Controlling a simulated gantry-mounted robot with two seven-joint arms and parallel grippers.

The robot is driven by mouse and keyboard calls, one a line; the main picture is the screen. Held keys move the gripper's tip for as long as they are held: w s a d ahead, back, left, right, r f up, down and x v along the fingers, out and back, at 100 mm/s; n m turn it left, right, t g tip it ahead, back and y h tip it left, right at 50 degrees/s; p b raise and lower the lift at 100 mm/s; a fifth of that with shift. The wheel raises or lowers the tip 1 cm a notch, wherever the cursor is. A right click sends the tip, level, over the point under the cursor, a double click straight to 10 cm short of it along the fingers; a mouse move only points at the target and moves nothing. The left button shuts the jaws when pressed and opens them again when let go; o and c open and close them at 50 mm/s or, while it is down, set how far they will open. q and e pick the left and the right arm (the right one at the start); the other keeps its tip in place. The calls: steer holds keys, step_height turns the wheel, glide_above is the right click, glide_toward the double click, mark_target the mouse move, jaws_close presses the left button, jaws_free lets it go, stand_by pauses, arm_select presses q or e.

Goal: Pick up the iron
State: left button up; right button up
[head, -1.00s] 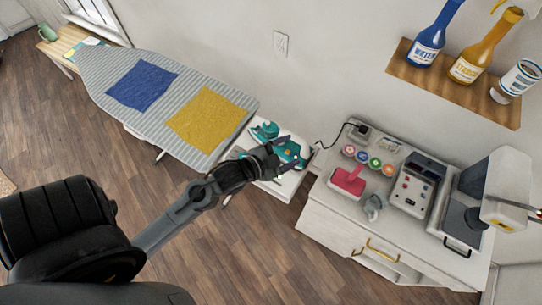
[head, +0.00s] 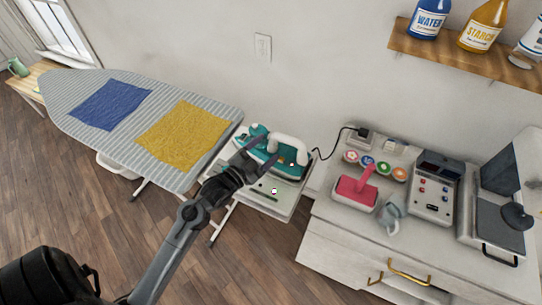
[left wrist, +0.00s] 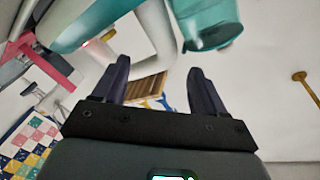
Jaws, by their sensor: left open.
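The iron (head: 293,168) is teal with a white handle and sits on a small white stand (head: 284,208) between the ironing board and the cabinet. My left gripper (head: 262,152) is open, with its fingers at the near left side of the iron, overlapping it in the head view. In the left wrist view, my left gripper (left wrist: 160,84) has its two dark fingers spread apart. The white handle (left wrist: 153,38) and teal parts of the iron (left wrist: 212,30) show just beyond the fingertips. I cannot tell whether the fingers touch the iron. My right gripper is not in view.
The ironing board (head: 72,80) with blue and yellow cloths stands left. The white cabinet (head: 335,238) at right carries a pink-handled tool (head: 356,188), a grey cup (head: 391,217) and machines. A black cord (head: 331,148) runs from the iron's side toward the cabinet top.

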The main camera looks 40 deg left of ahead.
mark_target(276, 138)
arm_select(q)
steer(key=shift+w+a+r, duration=0.1)
steer(key=shift+w, duration=2)
steer(key=shift+w+a, duration=0.1)
steer(key=shift+w, duration=2)
steer(key=shift+c, duration=0.5)
steer(key=c, duration=1.2)
jaws_close()
steer(key=shift+r, duration=0.25)
